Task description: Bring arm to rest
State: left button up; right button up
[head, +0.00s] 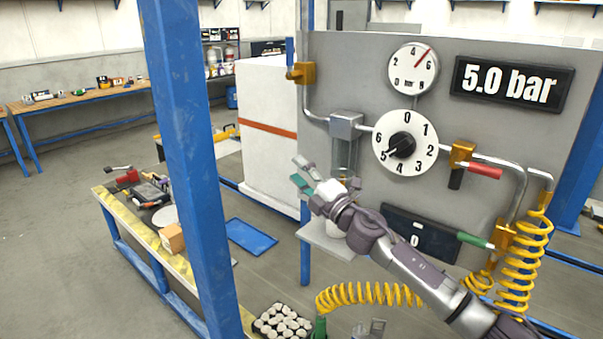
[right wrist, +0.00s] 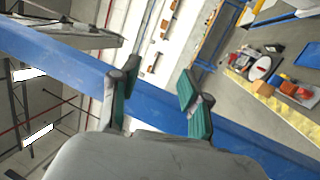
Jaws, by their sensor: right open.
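My right arm comes in from the lower right in the head view. Its gripper (head: 300,173) is open and empty, raised in front of the left part of the grey panel (head: 330,75). Its fingers point up and left. In the right wrist view the two green-padded fingers (right wrist: 159,78) stand wide apart with nothing between them, and a blue beam (right wrist: 60,62) crosses behind them. I cannot make out my left gripper in either view.
The panel carries a gauge (head: 413,70), a numbered dial (head: 403,143), a red-handled valve (head: 484,171) and a "5.0 bar" display (head: 512,82). Yellow coiled hoses (head: 518,268) hang there. A blue post (head: 185,150) stands left, before a cluttered workbench (head: 134,226).

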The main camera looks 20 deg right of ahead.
jog(key=s+a+f+m+g+h, duration=0.2)
jog(key=s+f+m+g+h, duration=0.15)
jog(key=s+f+m, duration=0.6)
jog(key=s+a+f+m+g+h, duration=0.2)
jog(key=s+f+m+g+h, duration=0.25)
jog(key=f, duration=0.75)
jog(key=s+a+f+m+g+y, duration=0.1)
jog(key=s+a+f+m+g, duration=0.2)
jog(key=s, duration=0.7)
jog(key=s+f+m+g+y, duration=0.1)
jog(key=s+f+g, duration=0.25)
jog(key=s, duration=0.65)
jog(key=s+a+f+m+g, duration=0.25)
jog(key=s+f, duration=0.25)
jog(key=s, duration=0.5)
notch_tip(320, 180, down, 26)
jog(key=g, duration=0.1)
jog(key=s+d+f, duration=0.1)
jog(key=s+f, duration=0.7)
jog(key=s+d+f+n+g, duration=0.1)
jog(key=s+d+f, duration=0.1)
jog(key=s+f, duration=0.6)
jog(key=shift+s+d+f, duration=0.15)
jog(key=shift+s+d, duration=0.1)
jog(key=shift+s, duration=0.4)
